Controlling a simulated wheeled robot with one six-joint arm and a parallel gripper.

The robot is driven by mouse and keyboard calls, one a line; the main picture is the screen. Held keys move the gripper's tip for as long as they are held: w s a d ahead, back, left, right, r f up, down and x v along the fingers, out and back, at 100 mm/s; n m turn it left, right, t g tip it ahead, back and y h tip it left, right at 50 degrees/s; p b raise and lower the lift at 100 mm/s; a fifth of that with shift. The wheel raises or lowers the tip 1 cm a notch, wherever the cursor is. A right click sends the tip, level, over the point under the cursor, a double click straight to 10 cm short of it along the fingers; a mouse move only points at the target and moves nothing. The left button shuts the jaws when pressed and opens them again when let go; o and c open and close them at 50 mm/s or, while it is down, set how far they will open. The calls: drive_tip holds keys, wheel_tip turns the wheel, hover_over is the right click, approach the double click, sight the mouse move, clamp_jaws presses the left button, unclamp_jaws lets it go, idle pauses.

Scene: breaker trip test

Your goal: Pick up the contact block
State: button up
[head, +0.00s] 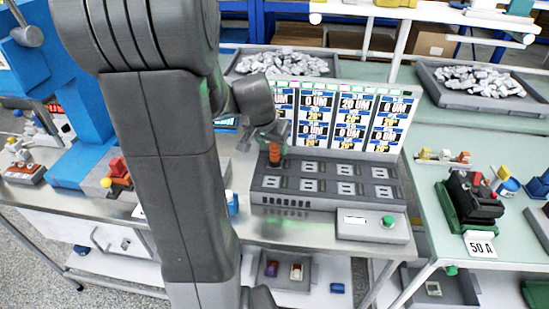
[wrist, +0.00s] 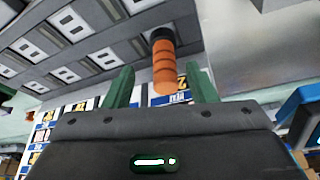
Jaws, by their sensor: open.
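An orange ribbed grip (head: 275,154) stands upright at the back left of the grey test fixture (head: 328,170); I take it for the handle of the contact block. In the wrist view the same orange grip (wrist: 165,68) rises from a dark round base and shows between the two green fingers. My gripper (head: 270,138) is just above the grip in the head view. In the wrist view my gripper (wrist: 160,82) is open, with visible space on both sides of the grip. Whether the fingertips are level with it is hard to tell.
The fixture's top carries rows of light square sockets. A panel of number cards (head: 350,118) stands close behind. A control box with a green button (head: 388,221) is at the front right. A black and green device (head: 472,203) sits on the right table. Trays of metal parts (head: 480,82) lie behind.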

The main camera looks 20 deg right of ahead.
sight(275, 149)
drive_tip(key=f, duration=0.1)
drive_tip(key=w+d+f, duration=0.1)
drive_tip(key=w+f, duration=0.1)
drive_tip(key=shift+d+f+p, duration=0.2)
drive_tip(key=shift+d+p, duration=0.05)
drive_tip(key=shift+p, duration=0.1)
drive_tip(key=shift+w+d+f, duration=0.15)
drive_tip(key=shift+f, duration=0.35)
drive_tip(key=shift+c, duration=0.2)
clamp_jaws()
